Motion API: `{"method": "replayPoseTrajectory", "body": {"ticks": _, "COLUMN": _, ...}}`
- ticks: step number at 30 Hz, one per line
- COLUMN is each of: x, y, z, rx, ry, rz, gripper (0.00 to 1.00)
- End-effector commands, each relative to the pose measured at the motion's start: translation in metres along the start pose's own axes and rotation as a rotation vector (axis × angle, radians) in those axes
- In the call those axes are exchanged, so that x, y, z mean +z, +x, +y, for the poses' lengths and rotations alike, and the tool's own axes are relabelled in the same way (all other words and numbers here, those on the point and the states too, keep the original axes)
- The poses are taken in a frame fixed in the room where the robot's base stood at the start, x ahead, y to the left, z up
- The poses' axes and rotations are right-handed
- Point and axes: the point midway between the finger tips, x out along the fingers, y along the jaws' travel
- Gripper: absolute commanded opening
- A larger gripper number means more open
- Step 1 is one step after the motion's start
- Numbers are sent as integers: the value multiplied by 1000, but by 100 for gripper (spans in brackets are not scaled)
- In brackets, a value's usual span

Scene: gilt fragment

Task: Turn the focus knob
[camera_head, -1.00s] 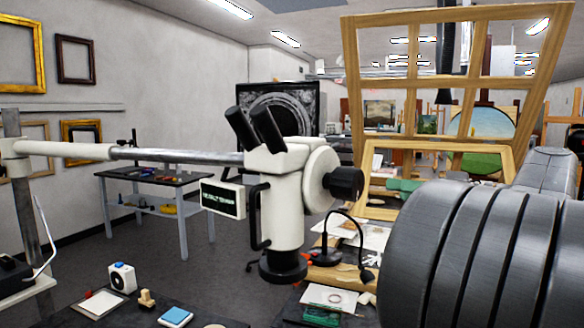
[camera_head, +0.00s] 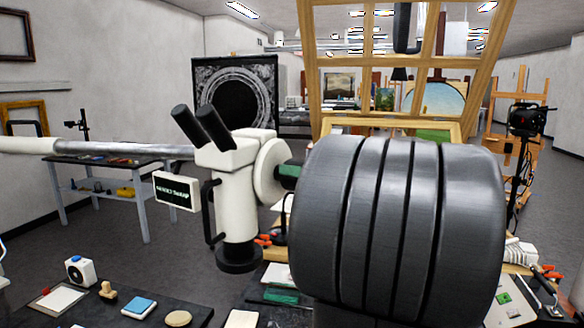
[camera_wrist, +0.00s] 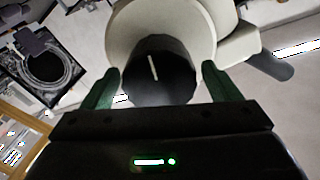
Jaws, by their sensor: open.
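The white microscope (camera_head: 237,200) hangs on a horizontal boom in the head view, with its black eyepieces up and its round white side housing (camera_head: 268,172) facing my arm. The black focus knob (camera_wrist: 165,85) with a pale line across its face shows in the wrist view, in front of the white housing. My gripper (camera_wrist: 160,69) is open, one green finger on either side of the knob, with small gaps that look clear. In the head view a green finger (camera_head: 289,170) shows beside the housing. My dark arm hides the rest of the gripper there, and the knob is hidden.
A dark bench (camera_head: 60,310) below holds a white device (camera_head: 80,271), a stamp, a blue pad (camera_head: 139,307) and a round disc. The boom (camera_head: 110,148) runs left from the microscope. A wooden frame (camera_head: 390,60) stands behind my arm.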

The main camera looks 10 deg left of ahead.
Motion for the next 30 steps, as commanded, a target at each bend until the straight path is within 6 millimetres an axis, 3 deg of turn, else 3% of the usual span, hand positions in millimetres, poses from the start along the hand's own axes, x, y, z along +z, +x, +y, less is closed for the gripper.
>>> {"method": "replayPoseTrajectory", "body": {"ticks": 6, "x": -1, "y": 23, "z": -1, "rx": -1, "ry": 0, "rz": 0, "gripper": 83}}
{"method": "replayPoseTrajectory", "body": {"ticks": 18, "x": 0, "y": 29, "z": 0, "rx": 0, "ry": 0, "rz": 0, "gripper": 83}}
{"method": "replayPoseTrajectory", "body": {"ticks": 25, "x": 0, "y": 28, "z": 0, "rx": 0, "ry": 0, "rz": 0, "gripper": 38}}
{"method": "replayPoseTrajectory", "body": {"ticks": 30, "x": 1, "y": 28, "z": 0, "rx": 0, "ry": 19, "rz": 0, "gripper": 38}}
